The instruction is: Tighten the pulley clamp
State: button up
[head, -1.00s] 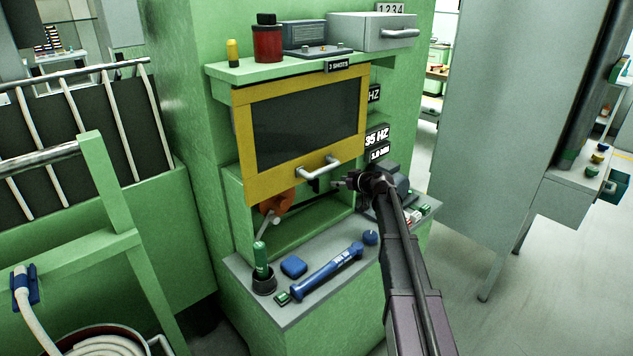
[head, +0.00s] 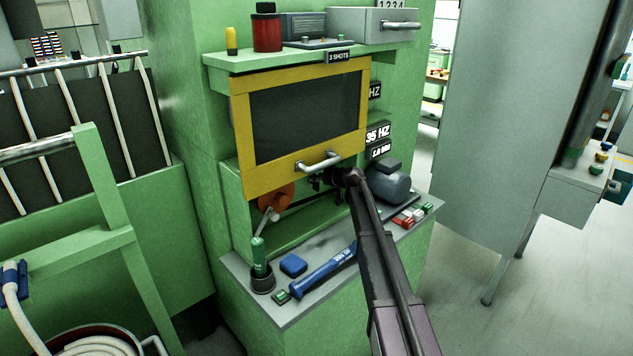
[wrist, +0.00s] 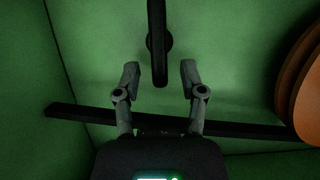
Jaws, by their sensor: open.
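In the wrist view, a dark upright bar (wrist: 157,30) with a round hub stands on the green wall; it may be the clamp's lever. Its lower end lies between the fingertips of my gripper (wrist: 160,74), with a gap on both sides. My gripper is open and empty. An orange pulley (wrist: 308,105) shows at the right edge, and a dark strip crosses behind the fingers. In the head view, the orange pulley (head: 277,196) is in the recess below the yellow-framed guard (head: 300,172). My gripper (head: 316,182) is under the guard's handle (head: 318,161), and my arm hides part of the recess.
The ledge (head: 325,292) holds a blue tool (head: 322,275), a blue block (head: 293,264), a green-handled tool in a dark cup (head: 262,284), and a grey motor (head: 388,182). A grey panel (head: 500,120) stands to the right, with open floor before it.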

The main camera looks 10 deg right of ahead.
jog(key=shift+w+a+f, duration=0.1)
jog(key=shift+w+a, duration=0.1)
jog(key=shift+w, duration=0.05)
grip_shut()
jog(key=shift+d, duration=0.1)
dwell(0.4)
jog(key=shift+w+d+f+m+g+y+b, duration=0.4)
jog(key=shift+m+y+b, duration=1.05)
jog(key=shift+m, duration=0.8)
jog(key=shift+w+d+f+m+g+y+b, duration=0.1)
jog(key=shift+d+f+m+g+y+b, duration=0.3)
jog(key=shift+m+y+b, duration=1.15)
jog(key=shift+w+d+f+m+g+y+b, duration=0.2)
jog(key=shift+f+m+y+b, duration=0.45)
jog(key=shift+m+b, duration=1.8)
jog(key=shift+a+r+m+p, duration=0.1)
jog(key=shift+r+m+p, duration=0.05)
jog(key=shift+m+p, duration=0.35)
